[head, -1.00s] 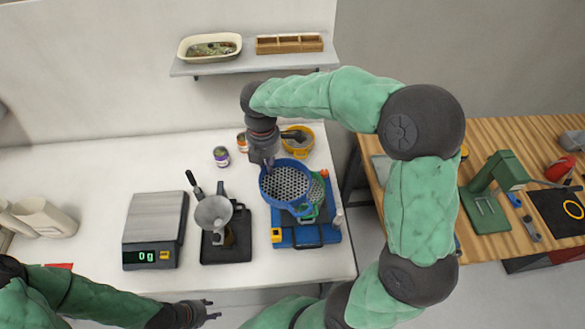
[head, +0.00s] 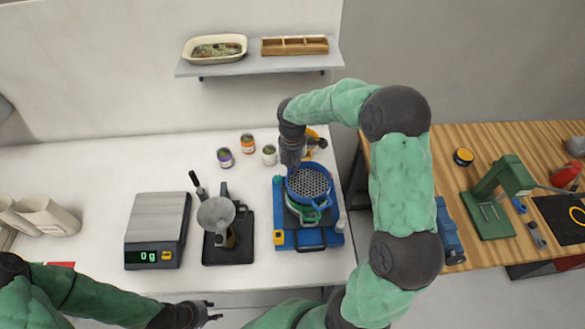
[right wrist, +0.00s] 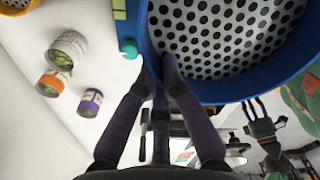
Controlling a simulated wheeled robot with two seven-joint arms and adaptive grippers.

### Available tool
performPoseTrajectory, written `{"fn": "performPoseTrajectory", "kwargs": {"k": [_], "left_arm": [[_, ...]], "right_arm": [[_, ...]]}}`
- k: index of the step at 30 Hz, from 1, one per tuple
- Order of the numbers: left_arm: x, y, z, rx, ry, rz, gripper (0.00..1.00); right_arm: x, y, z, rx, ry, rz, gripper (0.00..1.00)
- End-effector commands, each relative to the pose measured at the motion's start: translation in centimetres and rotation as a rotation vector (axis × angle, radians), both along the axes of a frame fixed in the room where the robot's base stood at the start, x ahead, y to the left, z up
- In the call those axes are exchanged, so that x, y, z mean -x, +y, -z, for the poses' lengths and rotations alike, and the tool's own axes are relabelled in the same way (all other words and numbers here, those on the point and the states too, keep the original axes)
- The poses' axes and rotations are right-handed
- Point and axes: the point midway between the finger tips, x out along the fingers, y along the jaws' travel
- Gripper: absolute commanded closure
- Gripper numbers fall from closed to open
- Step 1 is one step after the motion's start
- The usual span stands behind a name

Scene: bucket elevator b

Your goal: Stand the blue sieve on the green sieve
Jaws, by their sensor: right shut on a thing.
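The blue sieve (head: 309,183), with a perforated metal floor, is over the blue shaker base in the head view. My right gripper (head: 292,166) is shut on its rim at the upper left. The blue sieve also fills the top of the right wrist view (right wrist: 215,90), its rim between my fingertips (right wrist: 165,68). The green sieve (head: 313,215) shows only as a green edge below the blue one; the rest is hidden. I cannot tell whether the two sieves touch. My left gripper (head: 209,312) is open and empty at the front edge of the table.
The blue shaker base (head: 283,239) stands at the table's right end. Left of it are a funnel on a stand (head: 215,214) and a scale (head: 157,222) reading 0 g. Small cans (head: 247,144) and a yellow bowl (head: 320,139) stand behind. A shelf (head: 258,65) hangs above.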

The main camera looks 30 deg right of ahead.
Motion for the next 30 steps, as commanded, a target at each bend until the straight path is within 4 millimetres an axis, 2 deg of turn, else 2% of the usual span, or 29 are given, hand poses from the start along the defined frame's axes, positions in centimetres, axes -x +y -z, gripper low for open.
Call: {"fn": "performPoseTrajectory", "kwargs": {"k": [2,26,27,29,30], "left_arm": [[0.0,0.0,0.1,0.0,0.0,0.0,0.61],[0.0,0.0,0.6,0.0,0.0,0.0,0.61],[0.0,0.0,0.6,0.0,0.0,0.0,0.61],[0.0,0.0,0.6,0.0,0.0,0.0,0.61],[0.0,0.0,0.6,0.0,0.0,0.0,0.61]], "right_arm": [[0.0,0.0,0.7,0.001,-0.001,0.001,1.0],[0.0,0.0,1.9,0.001,-0.002,0.001,1.0],[0.0,0.0,1.9,0.001,-0.001,0.0,0.86],[0.0,0.0,1.9,0.001,-0.002,0.001,0.69],[0.0,0.0,1.9,0.001,-0.002,0.001,0.68]]}}
